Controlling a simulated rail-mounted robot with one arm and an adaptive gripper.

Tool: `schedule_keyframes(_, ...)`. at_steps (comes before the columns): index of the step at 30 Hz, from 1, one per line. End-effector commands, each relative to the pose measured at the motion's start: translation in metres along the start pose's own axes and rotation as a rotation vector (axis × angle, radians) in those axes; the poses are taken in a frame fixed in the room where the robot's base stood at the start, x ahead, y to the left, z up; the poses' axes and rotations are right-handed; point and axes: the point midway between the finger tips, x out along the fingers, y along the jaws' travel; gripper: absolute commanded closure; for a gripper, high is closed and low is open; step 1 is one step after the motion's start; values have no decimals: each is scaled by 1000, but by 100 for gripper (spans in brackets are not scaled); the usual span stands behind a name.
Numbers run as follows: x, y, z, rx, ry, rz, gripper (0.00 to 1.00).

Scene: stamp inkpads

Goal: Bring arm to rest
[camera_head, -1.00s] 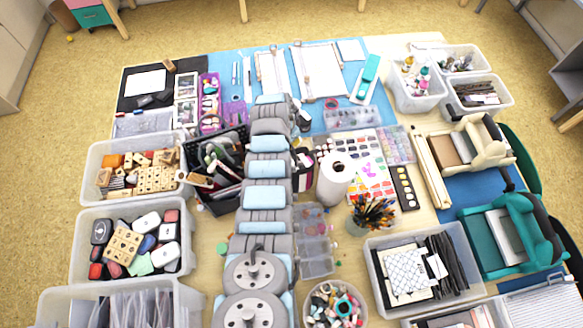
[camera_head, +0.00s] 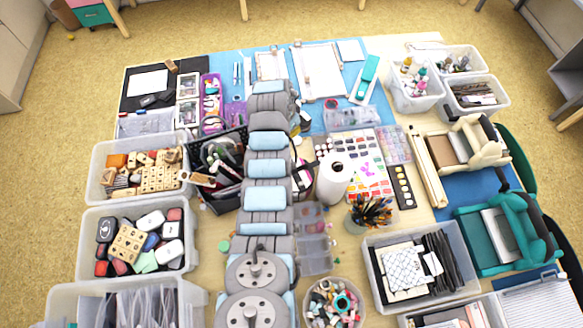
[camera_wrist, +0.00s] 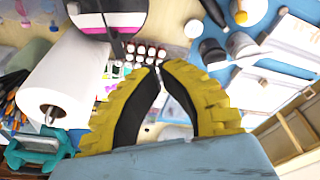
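My arm (camera_head: 265,197) runs up the middle of the table in the head view, nearly straight, from the bottom edge toward the blue mat. In the wrist view my gripper (camera_wrist: 160,68) shows two yellow fingers with black inner pads. The fingertips come together and nothing is held between them. A curved gap between the pads shows only the table and things below.
A clear bin of wooden stamps (camera_head: 95,190) and a bin of inkpads (camera_head: 84,262) stand left. A paper roll (camera_head: 335,178), pencil cup (camera_head: 371,214) and dark basket (camera_head: 226,200) stand close to the arm. Blue mat (camera_head: 312,122) lies beyond.

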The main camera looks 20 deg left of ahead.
Motion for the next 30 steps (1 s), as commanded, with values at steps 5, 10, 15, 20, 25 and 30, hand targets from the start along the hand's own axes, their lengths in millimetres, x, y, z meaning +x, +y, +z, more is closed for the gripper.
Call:
schedule_keyframes(5,-11,-1,-3,1,3,-3,100)
schedule_keyframes(10,-11,0,-3,0,2,-2,100)
schedule_keyframes(15,-11,0,-2,0,2,-2,100)
schedule_keyframes(20,-11,0,-2,0,2,-2,100)
schedule_keyframes(25,-6,-1,-7,-8,21,-26,100)
schedule_keyframes(30,11,-10,-27,-44,126,-148,100)
